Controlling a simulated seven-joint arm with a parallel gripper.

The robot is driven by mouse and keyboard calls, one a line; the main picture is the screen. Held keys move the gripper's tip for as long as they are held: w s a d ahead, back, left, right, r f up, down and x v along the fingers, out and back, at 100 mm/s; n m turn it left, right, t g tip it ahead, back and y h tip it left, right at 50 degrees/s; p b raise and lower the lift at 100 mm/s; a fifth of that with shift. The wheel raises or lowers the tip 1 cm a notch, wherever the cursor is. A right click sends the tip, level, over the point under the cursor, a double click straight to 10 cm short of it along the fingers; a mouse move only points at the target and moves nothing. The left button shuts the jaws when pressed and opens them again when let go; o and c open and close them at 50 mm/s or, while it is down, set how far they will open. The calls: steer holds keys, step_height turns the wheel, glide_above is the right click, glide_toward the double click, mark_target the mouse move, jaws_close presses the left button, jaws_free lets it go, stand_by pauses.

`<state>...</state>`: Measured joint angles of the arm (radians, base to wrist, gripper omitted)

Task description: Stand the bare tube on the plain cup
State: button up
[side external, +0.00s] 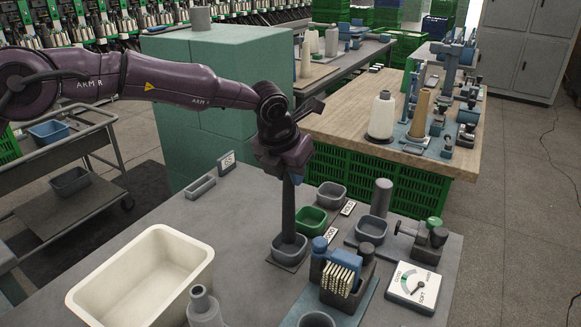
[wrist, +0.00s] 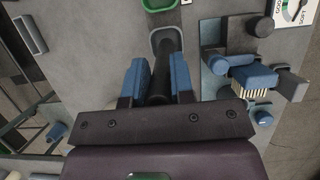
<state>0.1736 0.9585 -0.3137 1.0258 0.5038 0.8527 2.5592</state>
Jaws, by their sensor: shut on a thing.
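My gripper (side external: 289,168) points down and is shut on a dark grey bare tube (side external: 288,208). In the wrist view, the blue fingers of my gripper (wrist: 158,78) stand on both sides of the tube (wrist: 164,65). The tube is upright, and its lower end is at a plain blue-grey cup (side external: 289,252), seeming to be within its rim. The cup also shows in the wrist view (wrist: 155,41), partly hidden by the tube. I cannot tell whether the tube touches the cup's floor.
A green cup (side external: 310,221) and a grey cup (side external: 332,194) stand close behind, with small label signs. A brush block (side external: 340,280), a dial gauge (side external: 413,287) and an upright grey post (side external: 382,197) are to the right. A cream bin (side external: 140,280) is at left.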

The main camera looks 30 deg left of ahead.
mark_target(290, 190)
steer(key=shift+f, duration=1.15)
steer(key=shift+f, duration=0.55)
steer(key=shift+f, duration=0.5)
steer(key=o, duration=0.9)
steer(key=shift+o, duration=0.2)
steer(key=v, duration=1.3)
